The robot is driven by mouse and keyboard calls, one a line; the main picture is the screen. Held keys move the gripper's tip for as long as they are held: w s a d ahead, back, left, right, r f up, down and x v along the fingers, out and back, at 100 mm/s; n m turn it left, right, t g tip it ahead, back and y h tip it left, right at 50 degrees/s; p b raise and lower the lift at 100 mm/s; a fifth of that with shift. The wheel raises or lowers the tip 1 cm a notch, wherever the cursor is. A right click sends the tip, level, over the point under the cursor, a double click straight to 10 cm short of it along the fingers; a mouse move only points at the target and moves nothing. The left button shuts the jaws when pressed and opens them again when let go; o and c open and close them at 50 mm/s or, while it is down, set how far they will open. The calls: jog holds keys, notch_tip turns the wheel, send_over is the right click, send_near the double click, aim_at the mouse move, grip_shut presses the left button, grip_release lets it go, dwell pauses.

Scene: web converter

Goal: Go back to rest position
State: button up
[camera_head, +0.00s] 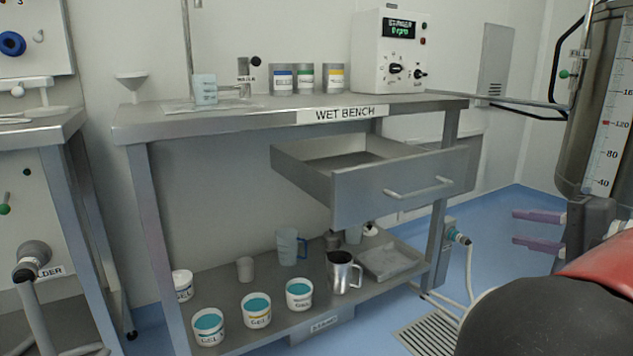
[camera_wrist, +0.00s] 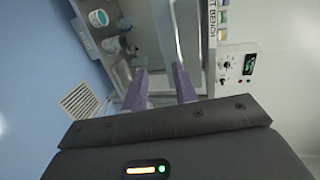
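My gripper (camera_head: 516,228) is at the right of the head view, with its two purple fingers pointing left and a gap between them. In the wrist view the fingers of my gripper (camera_wrist: 159,82) stand apart with nothing held between them. The wet bench (camera_head: 240,124) is ahead, and its drawer (camera_head: 350,194) is pulled open. My gripper is to the right of the drawer handle (camera_head: 419,188) and apart from it.
A steel tank (camera_head: 613,95) stands close at the right. Gel tubs (camera_head: 257,309), a steel jug (camera_head: 342,271), a blue jug (camera_head: 287,246) and a tray (camera_head: 388,262) sit on the lower shelf. Blue floor (camera_head: 525,200) shows right of the bench, with a floor grate (camera_head: 429,336).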

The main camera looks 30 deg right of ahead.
jog(key=w+a+f+n+g+y+p, duration=0.25)
jog(key=w+a+g, duration=0.2)
jog(key=a, duration=0.55)
jog(key=w+a+f+n+g+y+p, duration=0.1)
jog(key=w+a+f+n+g+p, duration=0.3)
jog(key=a, duration=0.6)
jog(key=s+a+f+n+h+p, duration=0.1)
jog(key=s+a+n+h, duration=0.1)
jog(key=a+n, duration=0.3)
jog(key=s+a+f+n+g+h+p, duration=0.1)
jog(key=a+n, duration=0.4)
jog(key=a, duration=0.6)
jog(key=shift+s+f+h+p, duration=0.35)
jog(key=shift+s+f+h, duration=0.3)
jog(key=shift+h, duration=0.4)
